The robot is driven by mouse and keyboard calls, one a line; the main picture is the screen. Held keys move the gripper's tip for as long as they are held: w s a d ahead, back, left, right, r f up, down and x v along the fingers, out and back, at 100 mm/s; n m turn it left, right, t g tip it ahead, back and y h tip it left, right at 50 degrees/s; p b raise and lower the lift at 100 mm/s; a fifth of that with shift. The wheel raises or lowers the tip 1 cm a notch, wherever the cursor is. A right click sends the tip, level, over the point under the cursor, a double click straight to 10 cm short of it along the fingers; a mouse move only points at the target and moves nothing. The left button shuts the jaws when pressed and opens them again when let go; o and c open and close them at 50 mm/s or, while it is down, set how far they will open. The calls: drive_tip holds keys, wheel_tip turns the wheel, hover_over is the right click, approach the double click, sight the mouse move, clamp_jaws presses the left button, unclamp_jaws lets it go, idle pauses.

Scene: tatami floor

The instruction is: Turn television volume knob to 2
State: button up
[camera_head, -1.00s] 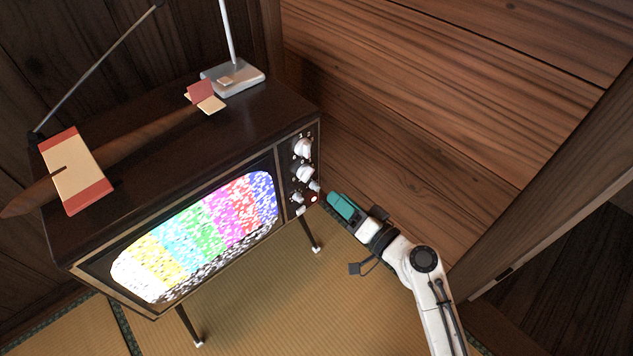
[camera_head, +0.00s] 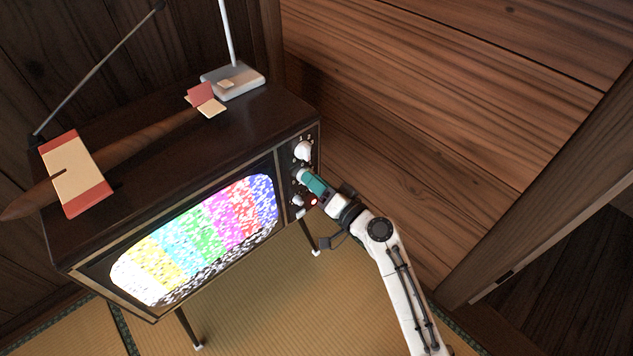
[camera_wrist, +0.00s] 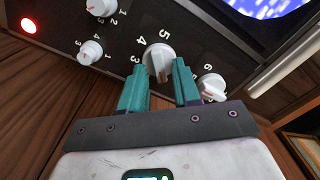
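The television (camera_head: 250,125) is a dark wooden set with a colour-bar screen (camera_head: 200,240) and a knob panel on its right side. My gripper (camera_head: 304,176), with teal fingers, is at the second knob from the top and partly hides it. In the wrist view, this white knob (camera_wrist: 158,62) has the numbers 3, 4 and 5 beside it. My gripper (camera_wrist: 160,78) is open, one finger on each side of the knob; I cannot tell whether they touch it. No volume label is readable, and the knob's exact setting is unclear.
The top knob (camera_head: 303,150) also shows in the wrist view (camera_wrist: 212,86). Two smaller knobs (camera_wrist: 90,51) (camera_wrist: 103,6) and a red light (camera_wrist: 29,26) are close by. A wooden wall (camera_head: 430,120) stands right.

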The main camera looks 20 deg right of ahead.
clamp_jaws()
drive_tip(key=shift+m, duration=0.3)
drive_tip(key=m+p, duration=0.1)
drive_tip(key=m, duration=0.8)
drive_tip(key=shift+d+f+p, duration=0.1)
drive_tip(key=shift+f+p, duration=0.05)
drive_tip(key=shift+p, duration=0.2)
idle(0.4)
drive_tip(key=shift+o, duration=0.9)
unclamp_jaws()
